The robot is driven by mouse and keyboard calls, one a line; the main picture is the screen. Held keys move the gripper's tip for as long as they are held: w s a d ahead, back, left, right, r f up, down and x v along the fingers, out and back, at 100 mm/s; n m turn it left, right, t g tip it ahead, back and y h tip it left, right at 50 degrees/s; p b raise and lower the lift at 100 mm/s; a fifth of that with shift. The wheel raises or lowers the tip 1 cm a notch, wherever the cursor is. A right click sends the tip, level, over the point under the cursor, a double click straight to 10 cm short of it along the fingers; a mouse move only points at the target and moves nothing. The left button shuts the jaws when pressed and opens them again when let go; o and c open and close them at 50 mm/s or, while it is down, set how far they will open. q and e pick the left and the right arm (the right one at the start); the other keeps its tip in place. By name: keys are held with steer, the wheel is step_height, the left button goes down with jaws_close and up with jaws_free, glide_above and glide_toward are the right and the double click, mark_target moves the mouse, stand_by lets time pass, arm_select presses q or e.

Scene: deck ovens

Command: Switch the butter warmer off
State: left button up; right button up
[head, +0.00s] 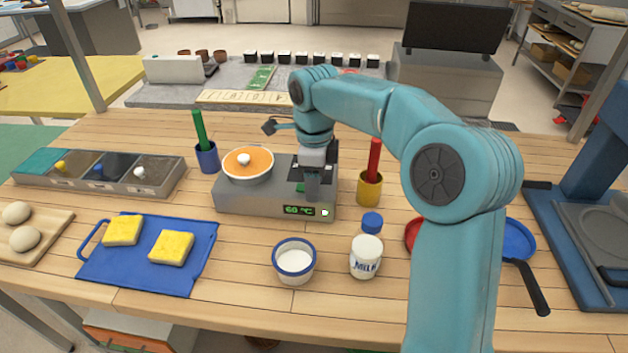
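The butter warmer (255,204) is a grey box in the middle of the wooden table. A small green patch (300,188) shows beside the fingers. I cannot tell whether they touch the warmer or are open. My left gripper is not in view.
A green-handled tool in a blue cup (207,158) stands left of the warmer; a yellow cup (369,189) with a red handle stands right. A white bowl (294,261) and a milk bottle (366,255) stand in front. A blue board (150,278) with yellow sponge-like blocks lies front left.

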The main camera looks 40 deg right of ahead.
jaws_close()
steer(key=shift+r+p, duration=0.2)
steer(key=shift+p, duration=0.2)
steer(key=p, duration=0.1)
steer(key=g+h+p, duration=0.1)
steer(key=g+p, duration=0.1)
steer(key=p, duration=0.1)
steer(key=shift+w+a+r, duration=0.25)
steer(key=shift+f+h, duration=0.1)
steer(key=shift+h, duration=0.3)
steer(key=shift+f+g, duration=0.15)
steer(key=shift+g, duration=0.15)
steer(key=shift+o, duration=0.6)
jaws_free()
steer(key=shift+w, duration=0.1)
